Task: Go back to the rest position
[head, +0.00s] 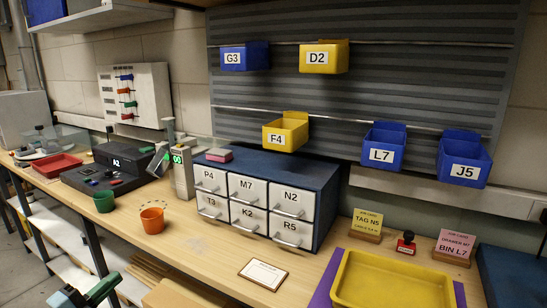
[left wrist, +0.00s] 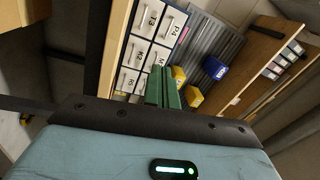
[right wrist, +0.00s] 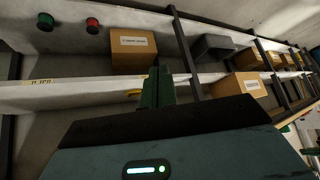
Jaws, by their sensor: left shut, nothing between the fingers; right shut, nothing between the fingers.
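My left gripper (head: 105,287) shows at the lower left of the head view, low in front of the bench and apart from everything on it. In the left wrist view its green fingers (left wrist: 163,88) are together with nothing between them. The drawer cabinet shows beyond them. My right gripper is outside the head view. In the right wrist view its green fingers (right wrist: 157,88) are together and empty, with shelves of boxes beyond them.
The wooden bench (head: 190,250) carries a drawer cabinet (head: 325,185), an orange cup (head: 152,221), a green cup (head: 104,202) and a yellow tray (head: 392,280). Blue and yellow bins hang on the wall panel. A cardboard box (right wrist: 133,50) stands on a shelf.

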